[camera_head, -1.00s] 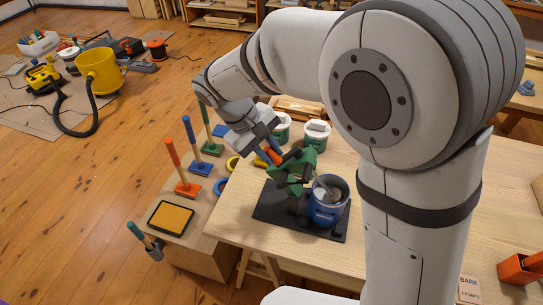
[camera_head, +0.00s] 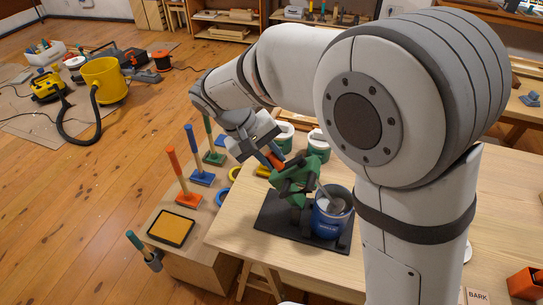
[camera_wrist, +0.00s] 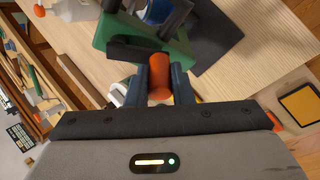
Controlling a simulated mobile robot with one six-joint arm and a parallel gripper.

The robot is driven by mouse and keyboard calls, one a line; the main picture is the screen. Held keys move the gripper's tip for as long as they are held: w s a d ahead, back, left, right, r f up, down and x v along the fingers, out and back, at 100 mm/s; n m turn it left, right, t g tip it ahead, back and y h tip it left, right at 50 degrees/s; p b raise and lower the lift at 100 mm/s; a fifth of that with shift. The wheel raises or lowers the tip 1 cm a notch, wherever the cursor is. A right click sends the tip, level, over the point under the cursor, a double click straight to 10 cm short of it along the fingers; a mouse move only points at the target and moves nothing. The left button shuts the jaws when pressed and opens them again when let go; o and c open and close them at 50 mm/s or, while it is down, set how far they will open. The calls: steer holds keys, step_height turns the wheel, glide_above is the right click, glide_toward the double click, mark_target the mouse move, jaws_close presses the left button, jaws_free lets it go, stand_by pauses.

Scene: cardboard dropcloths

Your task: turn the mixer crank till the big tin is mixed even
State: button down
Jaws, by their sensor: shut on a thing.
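The mixer (camera_head: 296,176) is a green body on a dark base plate on the light wooden table. The big tin (camera_head: 328,222) is blue and stands upright on that plate, with grey contents and a tilted rod in its open top; I cannot tell how even the mix is. My gripper (camera_wrist: 160,83) is shut on the orange crank handle (camera_wrist: 159,68) in the wrist view, one finger on each side. In the head view the gripper is at the mixer's upper left, partly hidden by my wrist. The tin does not show clearly in the wrist view.
Two white-and-green tins (camera_head: 318,146) stand behind the mixer. A low bench at left holds upright-handled tools (camera_head: 187,197) and a yellow pad in a black tray (camera_head: 172,228). An orange box (camera_head: 524,283) sits at the right. A yellow bucket (camera_head: 105,79) stands on the floor.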

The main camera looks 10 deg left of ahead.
steer(key=c, duration=1.3)
jaws_free()
steer(key=shift+o, duration=0.2)
steer(key=v, duration=0.8)
steer(key=shift+m+g+y, duration=0.4)
steer(key=shift+m+y, duration=0.1)
steer(key=d, duration=0.4)
steer(key=w+d, duration=0.1)
steer(key=d, duration=0.1)
steer(key=shift+d+r, duration=0.15)
steer(key=shift+d, duration=0.15)
steer(key=s+d+f+m+y, duration=0.1)
steer(key=s+d+m, duration=0.1)
steer(key=d, duration=0.6)
steer(key=s+d+f+m+t+y, duration=0.1)
steer(key=s+d+f+m+y, duration=0.1)
steer(key=s+d, duration=0.3)
steer(key=s+d+f+m+y, duration=0.1)
steer(key=s+d+m, duration=0.1)
steer(key=d, duration=0.9)
steer(key=shift+s+f+y, duration=0.3)
steer(key=shift+s+y, duration=0.1)
steer(key=shift+s, duration=0.35)
